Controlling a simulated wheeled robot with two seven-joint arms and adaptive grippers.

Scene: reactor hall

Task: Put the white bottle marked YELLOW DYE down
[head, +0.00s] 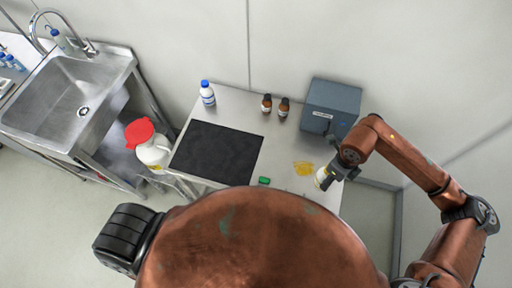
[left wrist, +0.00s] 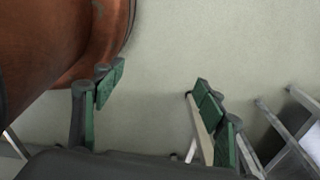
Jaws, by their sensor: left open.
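A white bottle (head: 320,178) shows at the tips of my right gripper (head: 329,174), over the right part of the steel table (head: 283,150). The gripper appears shut on it. Its label cannot be read, and the gripper hides part of it. Whether its base touches the table or hangs above it, I cannot tell. A yellow patch (head: 303,168) lies on the table just left of it. My left gripper (left wrist: 155,100) is open and empty in the left wrist view, over the floor beside my copper-coloured body. It is not seen in the head view.
A black mat (head: 217,152) covers the table's left part. A blue-capped bottle (head: 207,93), two brown bottles (head: 267,103) and a grey box (head: 331,107) stand at the back. A small green object (head: 264,180) lies near the front edge. A red-lidded white container (head: 150,145) is left, near the sink (head: 65,105).

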